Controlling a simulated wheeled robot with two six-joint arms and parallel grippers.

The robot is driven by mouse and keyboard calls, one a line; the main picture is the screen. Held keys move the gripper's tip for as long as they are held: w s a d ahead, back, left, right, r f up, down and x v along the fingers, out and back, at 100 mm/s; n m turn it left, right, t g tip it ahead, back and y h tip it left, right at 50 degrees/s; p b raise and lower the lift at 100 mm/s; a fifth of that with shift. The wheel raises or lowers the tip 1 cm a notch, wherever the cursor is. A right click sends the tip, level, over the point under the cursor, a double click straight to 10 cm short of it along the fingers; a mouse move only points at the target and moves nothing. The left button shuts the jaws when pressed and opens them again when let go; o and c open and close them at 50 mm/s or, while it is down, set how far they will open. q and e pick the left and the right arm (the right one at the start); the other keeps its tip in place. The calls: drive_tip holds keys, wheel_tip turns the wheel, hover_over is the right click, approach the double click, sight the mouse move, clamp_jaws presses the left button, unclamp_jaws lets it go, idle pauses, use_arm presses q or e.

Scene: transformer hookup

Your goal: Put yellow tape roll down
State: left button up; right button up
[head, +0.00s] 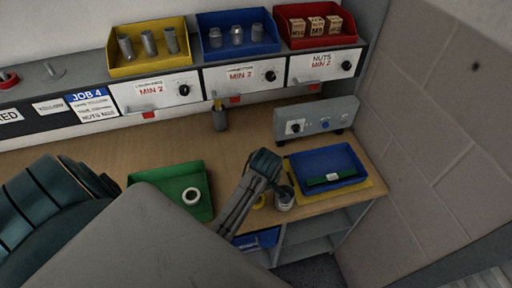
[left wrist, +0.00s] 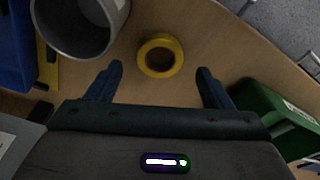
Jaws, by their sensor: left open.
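The yellow tape roll (left wrist: 160,56) lies flat on the wooden bench in the left wrist view, between and just beyond the fingertips, clear of both. In the head view only a small part of the roll (head: 259,202) shows beside my forearm. My left gripper (left wrist: 160,82) is open and empty, with one finger on each side of the picture. In the head view its dark wrist end (head: 263,163) is above the bench, and its fingers are mostly hidden. My right gripper cannot be made out.
A grey cup (head: 284,198) stands close beside the roll. A blue tray (head: 325,162) on a yellow mat (head: 372,190) is to the right. A green tray (head: 169,184) holding a white roll (head: 191,196) is to the left. The bench middle is fairly clear.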

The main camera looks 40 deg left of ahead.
use_arm(q)
drive_tip(key=f+p, duration=0.1)
drive_tip(key=a+f, duration=0.1)
drive_tip(key=f, duration=0.1)
drive_tip(key=shift+w+f+p, duration=0.1)
drive_tip(key=shift+f+p, duration=0.05)
drive_tip(key=shift+p, duration=0.25)
drive_tip(key=shift+f, duration=0.6)
drive_tip(key=c, duration=1)
drive_tip(key=shift+w, duration=0.1)
drive_tip(key=shift+c, duration=0.7)
use_arm(e)
drive_tip(key=shift+s+a+r, duration=0.1)
drive_tip(key=shift+a+r, duration=0.05)
drive_tip(key=shift+r, duration=0.45)
drive_tip(key=shift+a+r, duration=0.15)
drive_tip(key=shift+r, duration=0.4)
use_arm(q)
drive_tip(key=shift+r, duration=0.15)
use_arm(e)
drive_tip(key=shift+d, duration=0.15)
